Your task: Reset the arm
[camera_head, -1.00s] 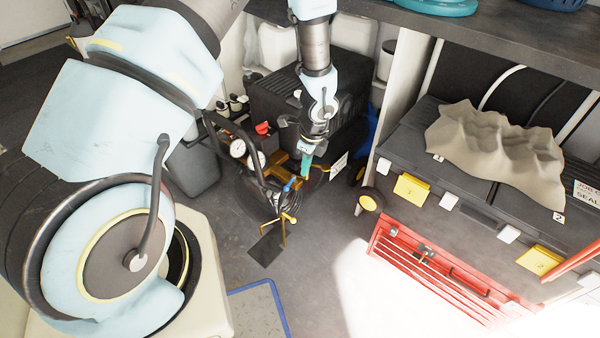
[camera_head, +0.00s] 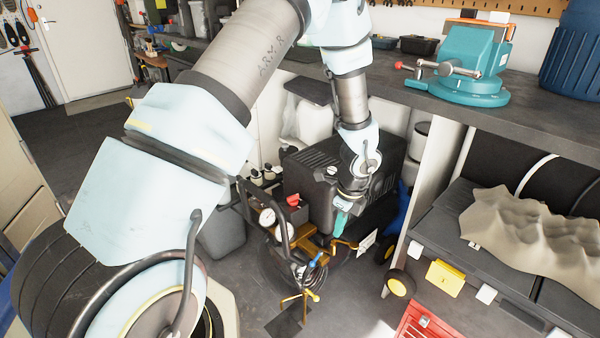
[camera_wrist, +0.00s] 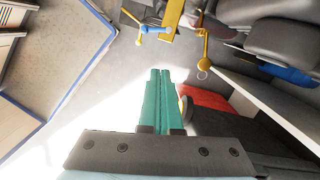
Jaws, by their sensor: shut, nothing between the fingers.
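My gripper (camera_head: 339,226) hangs at the end of my light-blue and grey arm, pointing down in front of the air compressor in the head view. In the wrist view, the green fingers of my gripper (camera_wrist: 160,74) lie side by side, shut with nothing held. The arm bends down from the upper middle of the head view. Grey floor lies beyond the fingertips, apart from them. The fingertips are small and partly hard to make out in the head view.
The compressor with its gauge (camera_head: 267,217) and yellow pipework stands close by my gripper. A teal vise (camera_head: 470,62) sits on the dark workbench (camera_head: 520,112). A black case (camera_head: 450,218) and a red toolbox (camera_head: 418,322) are at the right. Open floor (camera_head: 90,130) lies at the left.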

